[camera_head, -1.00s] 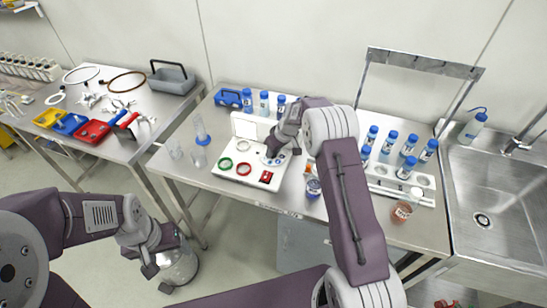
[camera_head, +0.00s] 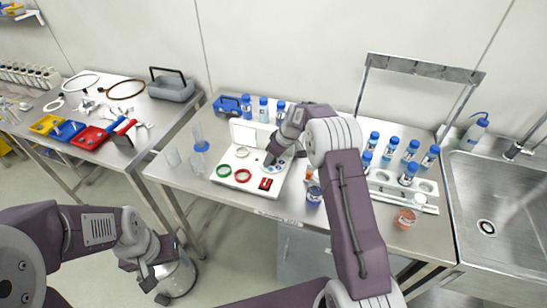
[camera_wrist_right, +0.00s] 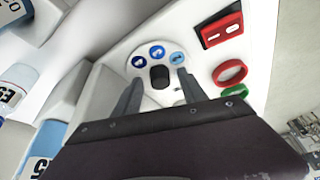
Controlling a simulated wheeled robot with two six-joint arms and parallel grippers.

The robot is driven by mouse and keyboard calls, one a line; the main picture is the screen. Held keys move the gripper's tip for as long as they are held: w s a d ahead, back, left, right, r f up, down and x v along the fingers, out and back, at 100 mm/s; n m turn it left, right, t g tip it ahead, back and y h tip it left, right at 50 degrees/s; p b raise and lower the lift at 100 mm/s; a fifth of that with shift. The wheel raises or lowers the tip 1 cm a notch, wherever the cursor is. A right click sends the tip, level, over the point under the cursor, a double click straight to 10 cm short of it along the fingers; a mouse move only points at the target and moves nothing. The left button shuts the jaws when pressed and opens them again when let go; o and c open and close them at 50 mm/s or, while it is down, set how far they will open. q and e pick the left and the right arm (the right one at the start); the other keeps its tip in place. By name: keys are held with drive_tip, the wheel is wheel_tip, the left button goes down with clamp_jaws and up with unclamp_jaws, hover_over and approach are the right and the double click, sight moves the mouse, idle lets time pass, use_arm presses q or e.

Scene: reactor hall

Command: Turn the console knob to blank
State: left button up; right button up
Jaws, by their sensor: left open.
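The white console (camera_head: 238,186) stands on the middle bench, with coloured rings and a red switch on its top. In the right wrist view its black knob (camera_wrist_right: 159,76) sits on a round dial with blue symbol marks (camera_wrist_right: 157,52). My right gripper (camera_wrist_right: 160,88) is open, with one finger on each side of the knob and a visible gap to it. In the head view the right gripper (camera_head: 270,160) hides the knob. I cannot tell which mark the knob points to.
Blue-capped bottles (camera_head: 246,106) stand behind the console, and more stand in a white rack (camera_head: 388,182) to its right. Glassware (camera_head: 198,160) stands left of it. A sink (camera_head: 500,215) is at the far right. A second bench at left holds coloured bins (camera_head: 68,130) and tools.

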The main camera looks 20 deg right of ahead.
drive_tip(key=b+v, duration=0.1)
drive_tip(key=v, duration=0.8)
idle(0.3)
